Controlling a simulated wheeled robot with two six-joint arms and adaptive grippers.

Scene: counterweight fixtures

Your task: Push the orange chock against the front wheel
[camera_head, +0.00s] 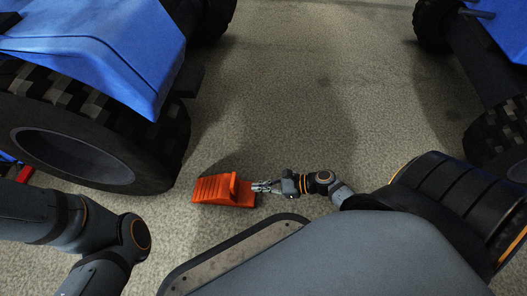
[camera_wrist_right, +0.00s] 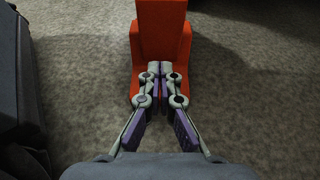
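The orange chock (camera_head: 213,190) lies on the floor in the head view, its ribbed slope toward the large black front wheel (camera_head: 98,145) of the blue vehicle. A narrow strip of floor shows between the chock and the tyre. My right gripper (camera_head: 258,187) is at the chock's right end, low over the floor. In the right wrist view the fingers of the gripper (camera_wrist_right: 158,72) are together, at the near end of the chock (camera_wrist_right: 162,32); I cannot tell whether they touch it. My left arm shows at the left, but its gripper is out of view.
The blue body (camera_head: 95,45) of the vehicle stands above the wheel. A second blue vehicle (camera_head: 500,25) with dark wheels stands at the right. The speckled floor (camera_head: 310,80) between them is clear.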

